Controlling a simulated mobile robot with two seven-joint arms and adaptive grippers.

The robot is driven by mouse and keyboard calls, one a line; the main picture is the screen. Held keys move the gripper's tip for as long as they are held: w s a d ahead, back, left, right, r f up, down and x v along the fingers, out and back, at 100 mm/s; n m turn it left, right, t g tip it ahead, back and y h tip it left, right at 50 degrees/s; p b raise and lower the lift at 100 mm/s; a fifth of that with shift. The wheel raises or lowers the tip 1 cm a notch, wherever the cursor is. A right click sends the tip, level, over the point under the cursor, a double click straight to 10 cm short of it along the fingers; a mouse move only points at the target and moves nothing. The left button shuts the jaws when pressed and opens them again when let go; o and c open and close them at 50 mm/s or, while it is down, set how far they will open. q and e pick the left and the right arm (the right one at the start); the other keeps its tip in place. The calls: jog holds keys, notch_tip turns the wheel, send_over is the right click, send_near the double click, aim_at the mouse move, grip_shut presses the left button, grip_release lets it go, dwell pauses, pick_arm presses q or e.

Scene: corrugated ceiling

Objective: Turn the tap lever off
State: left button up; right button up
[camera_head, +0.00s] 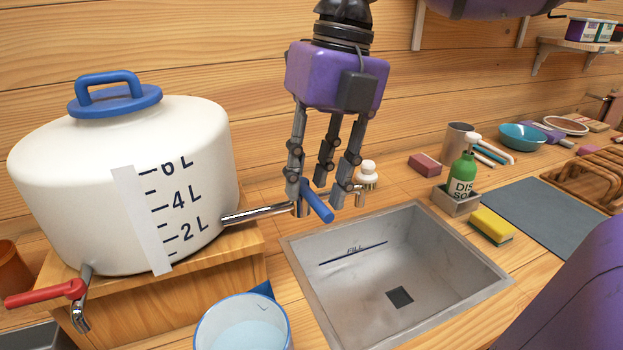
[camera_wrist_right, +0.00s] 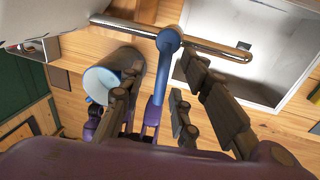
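A white tank (camera_head: 90,190) with a blue lid stands on a wooden block at the left. A metal spout (camera_head: 262,213) runs from it toward the sink, with a blue tap lever (camera_head: 318,205) on it. In the right wrist view the blue lever (camera_wrist_right: 163,80) points from the metal pipe toward my fingers. My right gripper (camera_head: 318,188) hangs above the spout with its fingers spread around the lever's area. Whether they touch the lever is unclear. A second tap with a red lever (camera_head: 45,294) is at the tank's lower left. My left gripper does not show.
A metal sink (camera_head: 440,290) is set into the wooden counter below the spout. A blue-rimmed bucket (camera_head: 242,325) stands at the front.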

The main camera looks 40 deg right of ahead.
notch_tip(320, 180, up, 11)
jog(key=d, duration=0.2)
jog(key=shift+s, duration=0.35)
jog(key=shift+r, duration=0.1)
